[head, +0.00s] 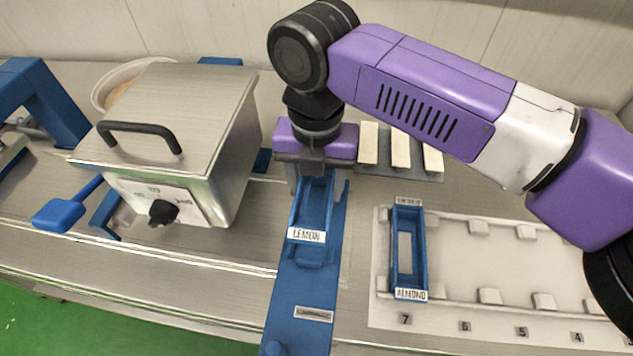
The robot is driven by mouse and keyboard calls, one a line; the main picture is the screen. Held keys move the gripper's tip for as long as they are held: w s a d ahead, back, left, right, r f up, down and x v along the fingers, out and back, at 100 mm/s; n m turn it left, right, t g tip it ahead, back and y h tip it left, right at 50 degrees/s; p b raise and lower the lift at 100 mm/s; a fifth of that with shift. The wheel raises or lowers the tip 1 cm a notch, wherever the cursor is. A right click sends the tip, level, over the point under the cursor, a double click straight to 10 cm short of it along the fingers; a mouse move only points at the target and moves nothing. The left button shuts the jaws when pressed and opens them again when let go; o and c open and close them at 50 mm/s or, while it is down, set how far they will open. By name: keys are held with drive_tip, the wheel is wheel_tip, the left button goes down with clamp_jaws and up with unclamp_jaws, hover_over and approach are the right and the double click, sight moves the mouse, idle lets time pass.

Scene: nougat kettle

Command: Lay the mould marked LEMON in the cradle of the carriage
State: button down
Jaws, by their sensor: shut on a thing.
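The blue mould marked LEMON (314,209) is in the head view, a narrow open tray with its label at the near end. It lies along the blue carriage (297,337), over the cradle, of which only the blue edges show. Whether it rests fully down or sits slightly above the carriage I cannot tell. My gripper (308,172) is at the far end of the LEMON mould and is shut on it. The fingertips are partly hidden by the gripper body and the mould.
A steel box with a black handle (185,110) stands close on the left. A blue mould marked ALMOND (418,265) sits in a pale numbered rack (480,230) on the right, beside slot number 7. Pale bars (400,150) stand behind. A blue paddle (60,214) is far left.

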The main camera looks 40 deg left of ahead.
wheel_tip(320, 180, down, 4)
drive_tip(key=b, duration=0.2)
drive_tip(key=shift+b, duration=0.4)
drive_tip(key=shift+f, duration=1.55)
drive_tip(key=shift+p, duration=0.45)
drive_tip(key=shift+f, duration=0.55)
idle(0.4)
drive_tip(key=shift+c, duration=2.2)
unclamp_jaws()
drive_tip(key=shift+o, duration=0.2)
drive_tip(key=o, duration=0.3)
drive_tip(key=shift+o, duration=0.3)
